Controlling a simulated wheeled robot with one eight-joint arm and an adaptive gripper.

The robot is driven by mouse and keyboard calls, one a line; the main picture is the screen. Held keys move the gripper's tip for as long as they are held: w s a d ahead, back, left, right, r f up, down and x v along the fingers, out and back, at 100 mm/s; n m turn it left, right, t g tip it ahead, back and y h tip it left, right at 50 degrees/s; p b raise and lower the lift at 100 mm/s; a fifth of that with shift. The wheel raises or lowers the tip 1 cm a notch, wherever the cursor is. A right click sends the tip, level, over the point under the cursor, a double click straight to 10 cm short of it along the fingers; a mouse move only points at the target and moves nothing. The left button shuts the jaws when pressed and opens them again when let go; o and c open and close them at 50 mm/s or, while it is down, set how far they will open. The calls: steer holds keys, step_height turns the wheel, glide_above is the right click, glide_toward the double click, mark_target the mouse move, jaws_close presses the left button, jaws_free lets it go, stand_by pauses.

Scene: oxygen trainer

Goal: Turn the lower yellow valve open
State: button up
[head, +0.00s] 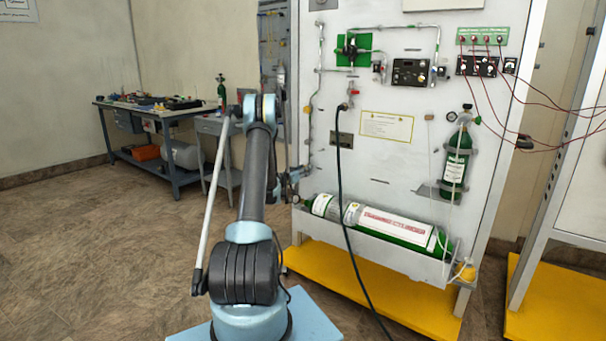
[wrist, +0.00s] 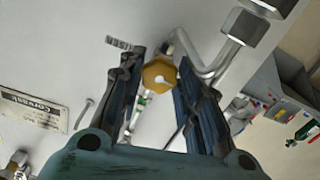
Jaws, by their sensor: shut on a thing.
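The yellow valve (wrist: 158,76) is a small yellow knob in the wrist view, on the metal piping in front of the grey panel. My gripper (wrist: 157,66) has one dark finger on each side of it and is shut on it. In the head view my gripper (head: 291,181) is at the left edge of the panel, low on the vertical pipe. The valve is too small and covered to make out there.
The panel (head: 390,160) carries pipes, gauges and a black hose (head: 340,185). A large green and white cylinder (head: 390,225) lies in a tray at its foot. A small green cylinder (head: 455,165) hangs at right. A workbench (head: 150,110) stands back left.

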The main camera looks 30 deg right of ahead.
steer(key=shift+w+n, duration=0.1)
steer(key=shift+n, duration=0.3)
steer(key=o, duration=1)
steer(key=shift+o, duration=0.2)
steer(key=shift+a, duration=0.1)
steer(key=v, duration=1.2)
steer(key=shift+f, duration=0.1)
